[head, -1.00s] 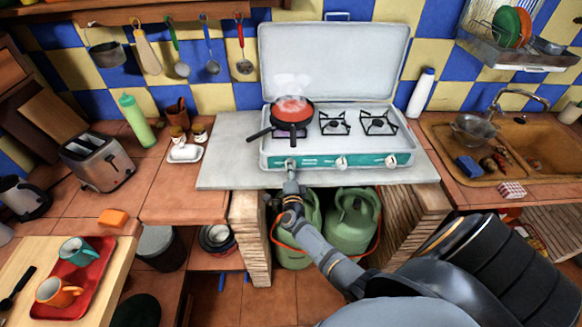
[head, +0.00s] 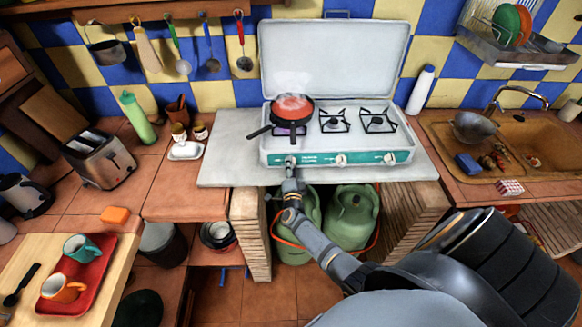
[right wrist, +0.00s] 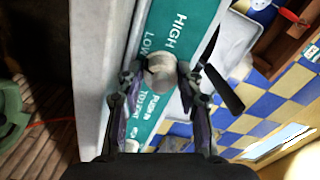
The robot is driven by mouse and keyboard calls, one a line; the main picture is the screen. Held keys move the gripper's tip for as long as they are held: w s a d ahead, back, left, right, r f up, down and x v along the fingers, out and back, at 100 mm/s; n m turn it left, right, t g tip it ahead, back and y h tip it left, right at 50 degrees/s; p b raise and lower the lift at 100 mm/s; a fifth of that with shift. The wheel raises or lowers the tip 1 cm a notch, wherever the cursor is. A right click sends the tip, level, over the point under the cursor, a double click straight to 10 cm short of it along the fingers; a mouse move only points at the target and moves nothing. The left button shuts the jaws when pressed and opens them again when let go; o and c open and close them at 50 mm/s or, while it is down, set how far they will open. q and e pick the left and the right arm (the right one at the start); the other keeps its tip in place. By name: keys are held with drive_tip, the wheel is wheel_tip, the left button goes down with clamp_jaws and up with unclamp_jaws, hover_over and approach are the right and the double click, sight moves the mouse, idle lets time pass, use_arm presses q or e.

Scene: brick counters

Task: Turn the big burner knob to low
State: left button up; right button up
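The white stove (head: 330,150) has a green front panel with three knobs in a row. My right gripper (head: 290,163) is at the leftmost knob, which it mostly hides in the head view. In the right wrist view, the pale round knob (right wrist: 160,73) sits between the two fingertips of my right gripper (right wrist: 160,78). Both fingertips appear to press its sides. The panel around it reads HIGH, LOW and PUSH IN. The knob's pointer cannot be made out. My left gripper is not in view.
A steaming red-filled pan (head: 292,108) stands on the left burner above the knob, its dark handles sticking out over the front left. The other burners (head: 334,121) are empty. Green gas bottles (head: 351,217) stand under the counter. A toaster (head: 100,158) is at left.

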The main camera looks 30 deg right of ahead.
drive_tip(key=o, duration=0.3)
drive_tip(key=v, duration=0.8)
drive_tip(key=shift+r, duration=0.1)
